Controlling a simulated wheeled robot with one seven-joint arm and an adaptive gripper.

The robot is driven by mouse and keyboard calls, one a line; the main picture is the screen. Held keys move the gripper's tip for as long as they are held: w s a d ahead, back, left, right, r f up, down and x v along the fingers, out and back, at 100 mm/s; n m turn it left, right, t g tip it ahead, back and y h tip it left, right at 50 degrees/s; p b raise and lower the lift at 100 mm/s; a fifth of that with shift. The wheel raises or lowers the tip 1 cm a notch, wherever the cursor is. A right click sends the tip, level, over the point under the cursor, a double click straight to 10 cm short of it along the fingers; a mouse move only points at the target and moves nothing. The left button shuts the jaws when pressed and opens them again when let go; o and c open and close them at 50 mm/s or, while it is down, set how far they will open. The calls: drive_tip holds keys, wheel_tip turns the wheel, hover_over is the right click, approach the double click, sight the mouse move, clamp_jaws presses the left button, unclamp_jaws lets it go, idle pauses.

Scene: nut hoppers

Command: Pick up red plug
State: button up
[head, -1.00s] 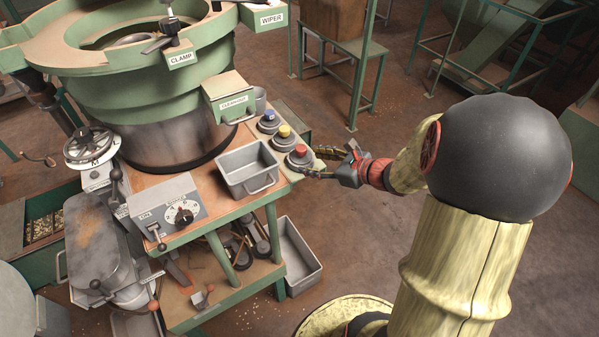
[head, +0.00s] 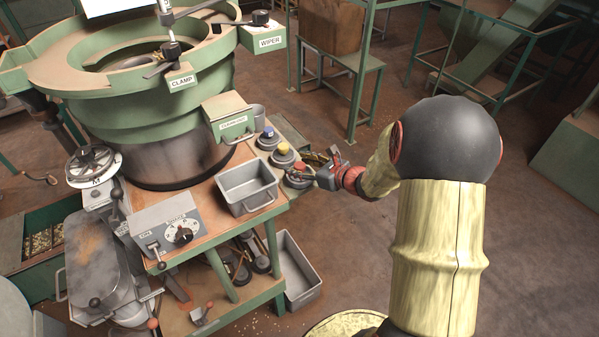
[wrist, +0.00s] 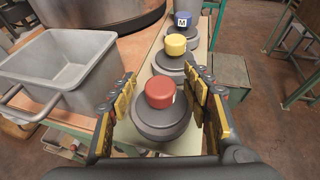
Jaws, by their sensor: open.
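The red plug (wrist: 159,92) sits upright on a round dark grey base at the near end of a row on the side shelf. In the head view the red plug (head: 300,169) is partly hidden by my gripper. My gripper (wrist: 166,82) is open, with one finger on each side of the red plug and visible gaps between. In the head view my gripper (head: 311,167) reaches in from the right at the plug. I cannot tell exactly how high the fingertips are relative to the plug.
A yellow plug (wrist: 176,44) and a blue plug (wrist: 182,19) stand on similar bases behind it in line. A grey bin (head: 247,186) lies just left. The green bowl machine (head: 150,120) stands behind. Open floor (head: 345,225) lies to the right.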

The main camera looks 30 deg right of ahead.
clamp_jaws()
idle(0.8)
